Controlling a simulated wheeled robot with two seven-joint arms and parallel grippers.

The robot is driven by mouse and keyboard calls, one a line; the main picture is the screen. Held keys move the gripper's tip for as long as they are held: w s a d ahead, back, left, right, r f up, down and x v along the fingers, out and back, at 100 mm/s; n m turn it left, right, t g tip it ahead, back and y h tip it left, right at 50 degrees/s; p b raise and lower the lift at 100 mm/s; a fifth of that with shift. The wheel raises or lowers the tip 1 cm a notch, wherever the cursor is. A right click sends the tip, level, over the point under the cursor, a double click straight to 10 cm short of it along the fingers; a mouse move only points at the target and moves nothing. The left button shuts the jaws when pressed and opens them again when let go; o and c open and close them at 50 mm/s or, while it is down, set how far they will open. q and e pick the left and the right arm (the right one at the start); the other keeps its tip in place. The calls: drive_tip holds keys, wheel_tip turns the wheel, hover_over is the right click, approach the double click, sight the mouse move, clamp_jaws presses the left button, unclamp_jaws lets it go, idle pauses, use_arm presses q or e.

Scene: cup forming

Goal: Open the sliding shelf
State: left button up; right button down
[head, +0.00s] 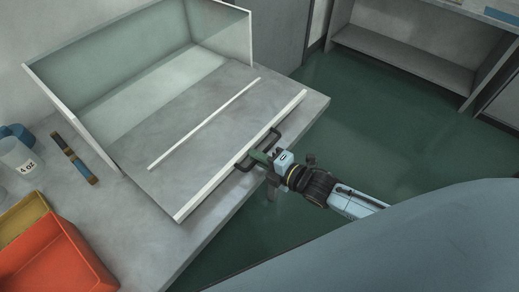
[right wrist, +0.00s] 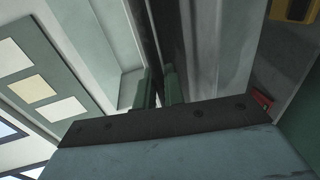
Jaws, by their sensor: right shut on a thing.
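The sliding shelf (head: 170,145) is a flat grey panel with a white front edge, lying in front of the clear-walled box (head: 90,60) on the counter. A thin white strip (head: 205,123) crosses it. A dark bar handle (head: 243,166) sticks out from its front edge. My right gripper (head: 265,158) is at the handle, shut on it, with its arm coming from the lower right. In the right wrist view, its two green fingers (right wrist: 158,88) stand close together on either side of a dark bar. My left gripper is not in view.
On the counter (head: 150,235) at left are an orange bin (head: 55,262), a yellow bin (head: 22,218), a cup marked 4 oz (head: 20,158) and a dark tool (head: 75,160). Green floor (head: 390,115) is open right of the counter. A low shelf unit (head: 400,55) stands behind.

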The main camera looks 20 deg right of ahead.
drive_tip(key=shift+s, duration=0.1)
drive_tip(key=c, duration=1.6)
unclamp_jaws()
drive_tip(key=v, duration=1.3)
drive_tip(key=shift+d, duration=0.2)
drive_tip(key=shift+s, duration=0.15)
